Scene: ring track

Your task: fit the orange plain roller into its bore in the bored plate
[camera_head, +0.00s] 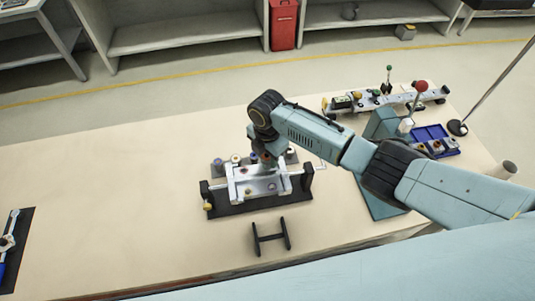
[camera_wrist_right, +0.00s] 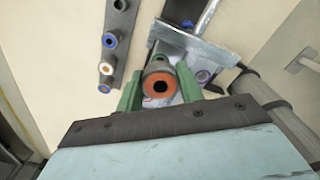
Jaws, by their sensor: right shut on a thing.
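My right gripper (camera_head: 266,166) comes down over the bored plate from the right in the head view. In the right wrist view its green fingers (camera_wrist_right: 160,82) are shut on the orange plain roller (camera_wrist_right: 159,86), an orange-ringed cylinder with a dark hole, seen end-on. The metal bored plate (camera_head: 240,189) sits in a dark stand in the head view. In the right wrist view the plate (camera_wrist_right: 213,51) lies just beyond the held roller. The roller's far end and the bore under it are hidden. My left gripper is not in view.
A dark rack (camera_wrist_right: 111,55) with several ringed rollers lies beside the plate. A small black stand (camera_head: 271,238) is in front of it. A blue tray (camera_head: 433,139) and a long fixture (camera_head: 388,99) stand to the right. The table's left middle is clear.

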